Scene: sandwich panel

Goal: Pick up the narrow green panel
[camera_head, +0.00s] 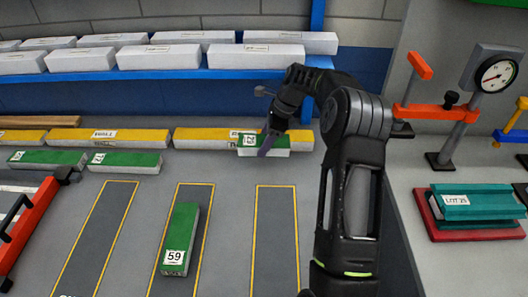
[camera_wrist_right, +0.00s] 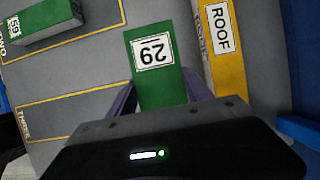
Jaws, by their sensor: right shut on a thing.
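My right gripper (camera_head: 266,145) is shut on a short green panel (camera_head: 249,141) with a white number label, at the back of the bench. In the right wrist view the same green panel (camera_wrist_right: 158,88) stands between the fingers of my right gripper (camera_wrist_right: 160,103), its label facing the camera. Another green panel (camera_head: 183,230), labelled 59, lies in a yellow-outlined lane; its end shows in the wrist view (camera_wrist_right: 45,18). Two more green panels (camera_head: 48,160) (camera_head: 125,162) lie at the left. My left gripper is not in view.
Yellow panels (camera_head: 110,138) lie along the back, close to the held panel. White blocks (camera_head: 130,58) fill a blue shelf (camera_head: 150,75). A red clamp frame (camera_head: 30,225) is at left. Teal plates (camera_head: 468,203) and a gauge (camera_head: 497,75) stand at right. The right lane (camera_head: 275,230) is empty.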

